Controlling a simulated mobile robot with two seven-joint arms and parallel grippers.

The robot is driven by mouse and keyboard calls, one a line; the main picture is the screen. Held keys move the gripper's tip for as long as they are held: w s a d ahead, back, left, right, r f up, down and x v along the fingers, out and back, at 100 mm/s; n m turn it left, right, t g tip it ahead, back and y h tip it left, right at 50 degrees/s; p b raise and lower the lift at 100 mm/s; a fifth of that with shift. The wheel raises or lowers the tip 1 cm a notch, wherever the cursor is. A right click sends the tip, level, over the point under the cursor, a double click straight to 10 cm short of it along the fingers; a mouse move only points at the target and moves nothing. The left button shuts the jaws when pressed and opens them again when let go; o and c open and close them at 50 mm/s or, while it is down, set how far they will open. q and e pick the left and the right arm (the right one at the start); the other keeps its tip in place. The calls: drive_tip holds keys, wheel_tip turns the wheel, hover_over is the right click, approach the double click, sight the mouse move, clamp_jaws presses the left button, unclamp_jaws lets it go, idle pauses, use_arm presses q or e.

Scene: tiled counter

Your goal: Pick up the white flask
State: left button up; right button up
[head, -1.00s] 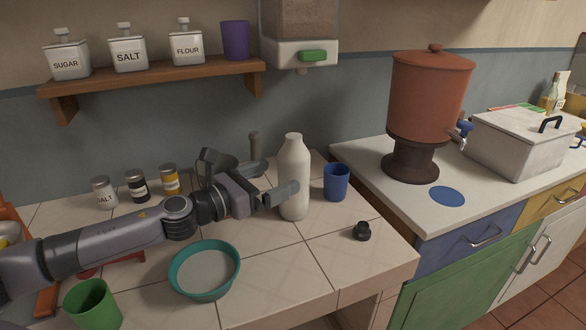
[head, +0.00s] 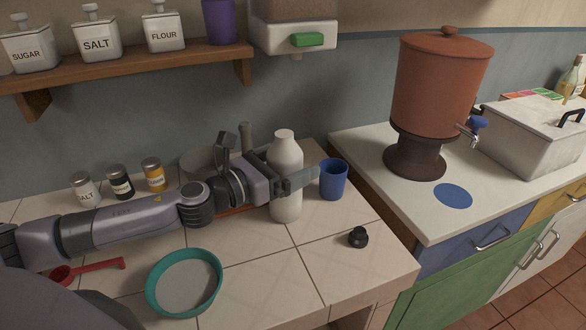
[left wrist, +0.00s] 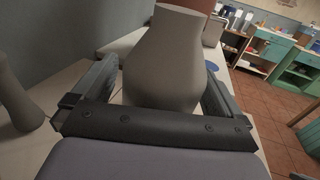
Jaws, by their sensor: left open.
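The white flask (head: 286,203) stands upright on the tiled counter in the head view. My left gripper (head: 294,178) reaches it from the left, with one finger in front of the flask and the other behind it. The near finger hides part of the flask's middle in the head view. My right gripper is not in view.
A blue cup (head: 333,180) stands just right of the flask, close to my fingertips. A black stopper (head: 358,237) lies at front right. A teal bowl (head: 160,298) is at front left. A grey-green bottle (head: 246,137) stands behind the gripper.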

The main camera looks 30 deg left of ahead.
use_arm(q)
drive_tip(key=shift+w+d, duration=0.2)
drive_tip(key=shift+w, duration=0.2)
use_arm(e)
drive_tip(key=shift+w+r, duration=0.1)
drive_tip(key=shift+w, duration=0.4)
use_arm(q)
drive_tip(key=shift+s, duration=0.1)
drive_tip(key=c, duration=1.5)
wheel_tip(320, 180, up, 10)
drive_tip(key=p, duration=0.4)
drive_tip(key=shift+f, duration=0.1)
drive_tip(key=shift+r, duration=5.3)
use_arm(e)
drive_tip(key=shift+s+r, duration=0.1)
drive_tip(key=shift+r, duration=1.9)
